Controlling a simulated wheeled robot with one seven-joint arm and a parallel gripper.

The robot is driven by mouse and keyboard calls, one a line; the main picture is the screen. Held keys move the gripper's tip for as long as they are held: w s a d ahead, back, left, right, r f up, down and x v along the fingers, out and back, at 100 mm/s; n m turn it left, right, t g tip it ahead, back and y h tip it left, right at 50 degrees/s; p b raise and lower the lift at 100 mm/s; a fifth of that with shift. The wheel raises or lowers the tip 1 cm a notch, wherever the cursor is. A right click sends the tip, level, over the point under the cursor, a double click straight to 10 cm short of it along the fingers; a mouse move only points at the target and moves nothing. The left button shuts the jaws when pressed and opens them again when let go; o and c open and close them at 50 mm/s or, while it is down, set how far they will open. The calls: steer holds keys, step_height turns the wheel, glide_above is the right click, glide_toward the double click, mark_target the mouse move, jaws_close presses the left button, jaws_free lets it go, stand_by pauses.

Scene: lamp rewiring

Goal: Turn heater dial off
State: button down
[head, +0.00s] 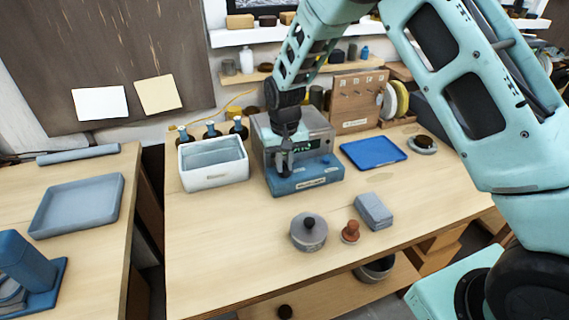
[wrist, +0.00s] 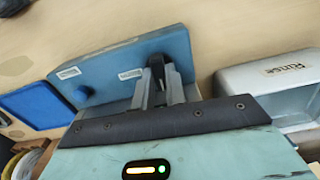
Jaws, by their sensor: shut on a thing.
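The heater (head: 305,183) is a box with a clear-looking top and a blue front, standing at the back of the middle table. A green display shows on it, partly hidden by my gripper. My gripper (head: 284,168) reaches down to the left part of its front. In the wrist view the heater's blue front (wrist: 125,65) carries two white labels and a round blue knob (wrist: 84,93) at one end. My gripper's fingers (wrist: 158,72) are shut on a small dark dial at the other end. The dial is mostly hidden between them, so its setting cannot be read.
A white rinse bin (head: 214,178) stands close left of the heater; its label shows in the wrist view (wrist: 287,69). A blue tray (head: 373,152) lies to the right. A round grey pot (head: 308,232), a reddish knobbed piece (head: 350,232) and a grey block (head: 374,211) stand in front.

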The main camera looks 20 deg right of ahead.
mark_target(284, 166)
steer(key=shift+n, duration=0.5)
steer(key=c, duration=1.4)
jaws_free()
steer(key=shift+c, duration=0.2)
step_height(284, 166, up, 18)
steer(key=b, duration=0.3)
steer(key=shift+f, duration=0.25)
steer(key=s+a+f+n+y, duration=0.15)
steer(key=s+a, duration=0.25)
steer(key=s, duration=0.6)
steer(key=s+a+n+h, duration=0.1)
steer(key=s+a+n, duration=0.25)
steer(key=s, duration=0.65)
steer(key=s+d+f+n, duration=0.1)
steer(key=s+f+n, duration=0.1)
steer(key=s, duration=1.1)
steer(key=shift+s+f+n, duration=0.3)
steer(key=shift+s+f, duration=0.1)
steer(key=shift+f, duration=0.45)
